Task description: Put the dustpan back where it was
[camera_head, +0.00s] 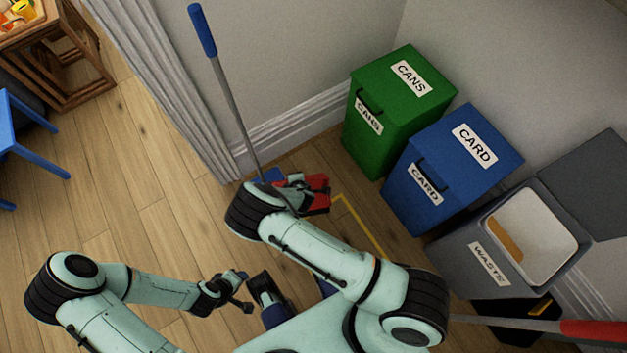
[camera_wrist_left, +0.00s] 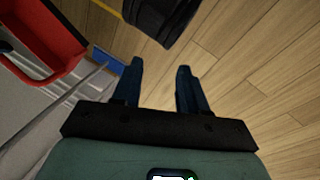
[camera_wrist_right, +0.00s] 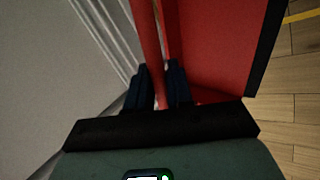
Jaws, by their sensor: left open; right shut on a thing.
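The red dustpan (camera_head: 318,202) is at the foot of the wall in the head view, partly hidden by my right arm. In the right wrist view its flat red side (camera_wrist_right: 222,40) fills the upper right. My right gripper (camera_wrist_right: 158,75) is shut on the dustpan's red handle (camera_wrist_right: 147,30), which passes between its fingers. The dustpan also shows as an open red pan (camera_wrist_left: 40,45) in the left wrist view. I cannot tell whether it touches the floor. My left gripper (camera_head: 240,285) is open and empty above the floor, lower in the head view.
A blue-handled broom (camera_head: 228,90) leans by the wall beside the dustpan. Yellow floor tape (camera_head: 360,225) runs right of the dustpan. Green (camera_head: 365,145), blue (camera_head: 405,205) and grey waste (camera_head: 465,285) bins line the right. A red-handled pole (camera_head: 592,331) is at lower right.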

